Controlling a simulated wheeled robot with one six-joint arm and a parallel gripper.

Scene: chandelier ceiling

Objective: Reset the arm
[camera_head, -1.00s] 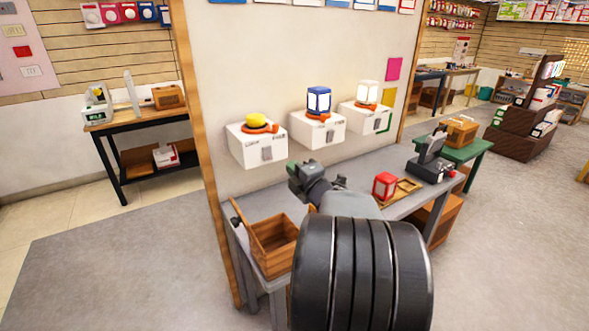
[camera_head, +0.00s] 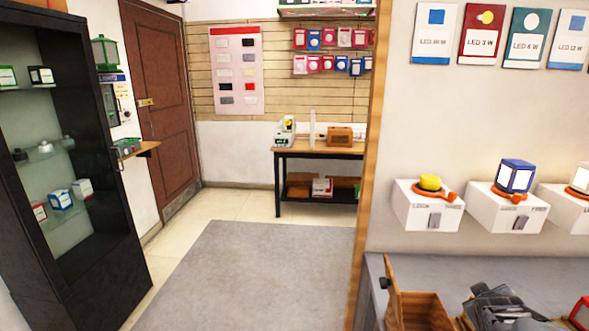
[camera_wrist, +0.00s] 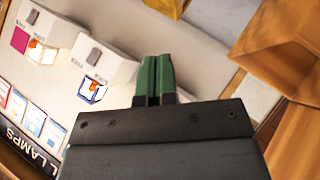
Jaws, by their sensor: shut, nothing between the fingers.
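My gripper (camera_wrist: 154,65) shows in the wrist view with its two green fingers together and nothing between them. In the head view only part of my dark arm shows at the bottom right, in front of the grey workbench (camera_head: 470,268). The fingers' ends are hard to make out there. In the wrist view the fingers are apart from the white switch boxes (camera_wrist: 105,45) at the left and from a wooden box (camera_wrist: 290,30) at the right.
Three white boxes (camera_head: 428,213) with a yellow lamp (camera_head: 430,183), a blue lamp (camera_head: 515,176) and a partly cut-off lamp line the wall. An open wooden box (camera_head: 425,310) stands on the bench. A black cabinet (camera_head: 95,170) is at the left. The grey floor mat (camera_head: 255,270) is clear.

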